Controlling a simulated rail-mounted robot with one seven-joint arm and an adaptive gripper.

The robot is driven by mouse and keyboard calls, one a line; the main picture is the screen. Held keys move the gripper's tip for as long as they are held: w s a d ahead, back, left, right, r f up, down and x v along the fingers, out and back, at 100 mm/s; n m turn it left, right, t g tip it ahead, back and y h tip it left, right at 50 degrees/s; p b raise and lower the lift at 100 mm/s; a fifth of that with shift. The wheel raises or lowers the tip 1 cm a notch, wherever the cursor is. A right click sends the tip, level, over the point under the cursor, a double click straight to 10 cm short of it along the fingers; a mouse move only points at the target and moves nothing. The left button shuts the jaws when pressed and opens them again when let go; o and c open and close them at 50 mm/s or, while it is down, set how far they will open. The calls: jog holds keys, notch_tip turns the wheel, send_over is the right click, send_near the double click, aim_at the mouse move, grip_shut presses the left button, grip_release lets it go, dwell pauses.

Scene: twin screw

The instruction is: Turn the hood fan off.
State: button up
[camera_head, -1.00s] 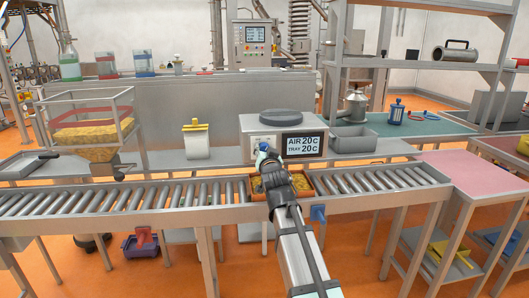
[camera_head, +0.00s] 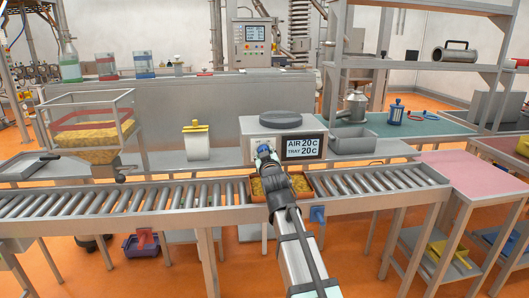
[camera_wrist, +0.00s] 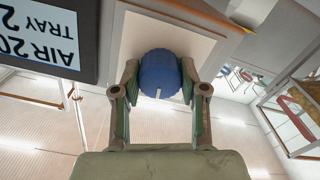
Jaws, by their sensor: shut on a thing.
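The grey box-shaped unit (camera_head: 258,128) has a dark round disc (camera_head: 286,116) on top and a display reading AIR 20C, TRAY 20C (camera_head: 303,148). I take it to be the hood. A round blue knob (camera_wrist: 160,72) sits on its pale front plate in the wrist view. A short white mark on the knob points to the bottom of that view. My gripper (camera_wrist: 161,90) has one finger on each side of the knob and is shut on it.
A tray of yellow pieces (camera_head: 309,196) sits on the roller conveyor (camera_head: 385,180) beneath my arm. A clear-walled hopper (camera_head: 93,122) stands at the left. A grey bin (camera_head: 353,140) is right of the unit. A white container with a yellow lid (camera_head: 197,145) stands left of it.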

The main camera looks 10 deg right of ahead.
jog(key=n+p, duration=0.1)
jog(key=n, duration=0.3)
jog(key=shift+r+p, duration=0.1)
jog(key=shift+p, duration=0.3)
jog(key=shift+n, duration=0.3)
jog(key=o, duration=1.1)
jog(key=shift+w, duration=0.1)
jog(key=shift+o, duration=0.2)
jog(key=s, duration=1.2)
jog(key=shift+a, duration=0.25)
